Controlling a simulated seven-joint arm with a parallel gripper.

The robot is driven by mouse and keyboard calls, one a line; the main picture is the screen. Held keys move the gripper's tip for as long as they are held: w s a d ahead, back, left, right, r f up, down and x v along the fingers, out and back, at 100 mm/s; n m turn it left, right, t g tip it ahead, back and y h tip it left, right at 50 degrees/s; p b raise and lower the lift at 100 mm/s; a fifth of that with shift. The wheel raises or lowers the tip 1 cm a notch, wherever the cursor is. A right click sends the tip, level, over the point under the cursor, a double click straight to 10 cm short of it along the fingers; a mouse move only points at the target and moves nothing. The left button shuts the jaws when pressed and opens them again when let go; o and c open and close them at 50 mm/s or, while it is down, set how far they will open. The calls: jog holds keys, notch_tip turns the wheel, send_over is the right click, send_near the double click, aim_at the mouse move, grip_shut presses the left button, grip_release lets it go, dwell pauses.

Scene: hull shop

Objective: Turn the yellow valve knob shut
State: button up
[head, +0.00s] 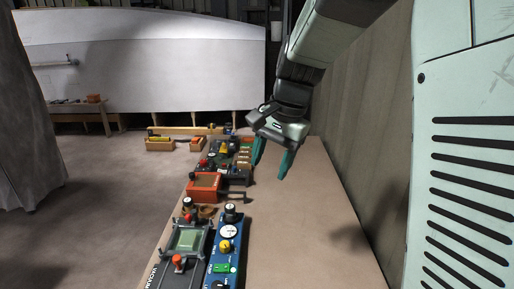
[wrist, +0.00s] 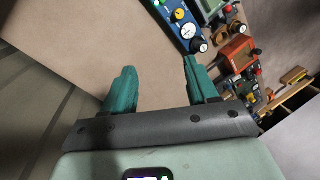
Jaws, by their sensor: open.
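A yellow knob (head: 225,246) sits on a blue panel (head: 213,262) near the front of the table, between a white dial and a green block. In the wrist view the yellow knob (wrist: 179,15) is at the top, on the blue panel. I cannot tell how far the knob is turned. My gripper (head: 272,161) is open and empty over the far part of the table, well beyond the panel and apart from it. In the wrist view its teal fingers (wrist: 160,66) are spread, with bare tabletop between them.
A grey device with a green screen (head: 187,239) stands left of the panel. An orange box (head: 204,186) and several small devices line the table's left edge. A wall stands close on the right. The table's right side (head: 290,235) is clear.

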jog(key=w+a+f+m+g, duration=0.1)
jog(key=w+a+f, duration=0.2)
jog(key=f, duration=0.3)
jog(key=w+a+f+m+g, duration=0.1)
jog(key=w+a+f+m, duration=0.1)
jog(key=w+f, duration=0.3)
jog(key=m+g+y, duration=0.1)
jog(key=m, duration=0.1)
send_near(225, 244)
jog(key=shift+g, duration=0.3)
jog(key=x, duration=0.9)
jog(key=shift+w+f, duration=0.15)
jog(key=shift+w, duration=0.2)
jog(key=shift+c, duration=0.4)
jog(key=c, duration=1)
